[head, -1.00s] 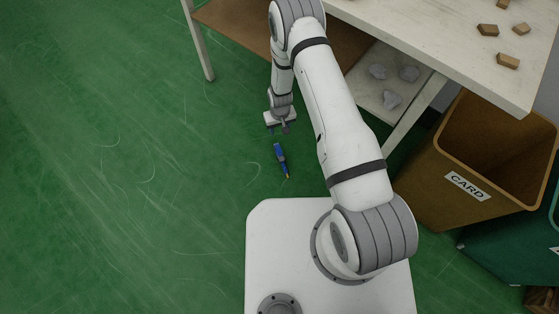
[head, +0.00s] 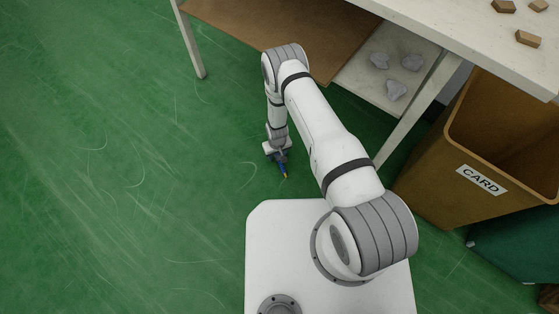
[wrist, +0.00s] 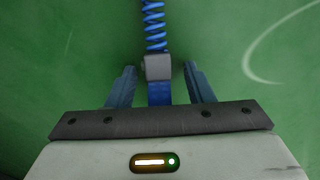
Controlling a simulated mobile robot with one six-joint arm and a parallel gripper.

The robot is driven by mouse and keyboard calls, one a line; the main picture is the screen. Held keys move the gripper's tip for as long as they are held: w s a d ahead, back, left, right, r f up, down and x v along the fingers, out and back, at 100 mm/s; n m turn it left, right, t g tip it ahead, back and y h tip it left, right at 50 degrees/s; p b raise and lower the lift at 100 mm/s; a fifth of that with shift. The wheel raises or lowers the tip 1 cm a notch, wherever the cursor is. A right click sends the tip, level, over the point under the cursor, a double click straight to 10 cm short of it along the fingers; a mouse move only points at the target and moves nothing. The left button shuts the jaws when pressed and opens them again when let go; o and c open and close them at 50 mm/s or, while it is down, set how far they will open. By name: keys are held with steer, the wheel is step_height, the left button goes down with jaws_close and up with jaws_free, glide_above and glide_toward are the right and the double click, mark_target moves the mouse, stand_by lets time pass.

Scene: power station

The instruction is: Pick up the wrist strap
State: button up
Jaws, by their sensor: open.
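The wrist strap (head: 283,170) lies on the green floor in front of my base, mostly hidden under my gripper (head: 276,157) in the head view. In the wrist view, the wrist strap (wrist: 158,68) shows a coiled blue cord running up to a grey block, with a blue band below it. My gripper (wrist: 160,76) is open, with one finger on each side of the grey block and band. Small gaps show between the fingers and the strap. I cannot tell the exact height of the fingers above the floor.
A pale workbench (head: 455,30) stands at the upper right, with wooden blocks on top. Its lower shelf (head: 350,75) holds grey stones (head: 396,90). A brown CARD bin (head: 435,185) and a green bin (head: 515,245) stand at the right. The floor to the left is clear.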

steer(key=shift+f, duration=0.15)
jaws_close()
stand_by(0.4)
step_height(320, 180, up, 10)
steer(key=p, duration=0.4)
